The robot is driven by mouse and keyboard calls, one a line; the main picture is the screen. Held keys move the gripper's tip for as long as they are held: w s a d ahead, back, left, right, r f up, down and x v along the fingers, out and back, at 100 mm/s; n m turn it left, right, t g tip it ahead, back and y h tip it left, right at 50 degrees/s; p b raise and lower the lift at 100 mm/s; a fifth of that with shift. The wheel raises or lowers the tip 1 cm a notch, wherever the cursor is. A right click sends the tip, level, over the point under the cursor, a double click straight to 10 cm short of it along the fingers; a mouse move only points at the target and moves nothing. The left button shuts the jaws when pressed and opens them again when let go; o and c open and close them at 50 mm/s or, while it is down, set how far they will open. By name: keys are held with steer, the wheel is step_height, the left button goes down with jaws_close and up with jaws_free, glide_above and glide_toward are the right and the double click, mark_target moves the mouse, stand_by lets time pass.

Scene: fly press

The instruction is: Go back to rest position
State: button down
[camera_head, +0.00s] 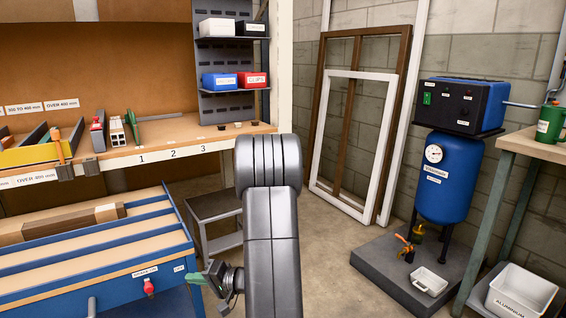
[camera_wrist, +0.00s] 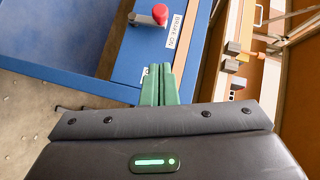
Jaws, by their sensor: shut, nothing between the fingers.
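My gripper (camera_head: 203,276) is low in the middle left of the head view, beside the right end of the blue bench (camera_head: 150,262). My own arm stands large in the centre and hides part of the floor behind it. In the wrist view the two green fingers of my gripper (camera_wrist: 160,70) are together with nothing between them. They point towards the blue bench (camera_wrist: 125,65) and its red knob (camera_wrist: 160,13), beside a label reading "BRAKE ON". The fingers appear apart from the knob.
A wooden workbench (camera_head: 190,133) with marked places stands behind the blue bench. A small dark stand (camera_head: 212,206) is left of my arm. A blue tank (camera_head: 446,190) on a grey plinth, frames (camera_head: 352,150) and a side table (camera_head: 530,146) are at right. Some floor between is clear.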

steer(key=a+f, duration=0.2)
steer(key=a, duration=0.6)
step_height(320, 180, down, 7)
steer(key=w+d+m+t+y, duration=0.1)
steer(key=m+t+y, duration=0.4)
steer(key=m, duration=0.6)
steer(key=shift+w+d+f+y+p, duration=0.15)
steer(key=shift+w+d+y+p, duration=0.25)
steer(key=shift+y, duration=0.7)
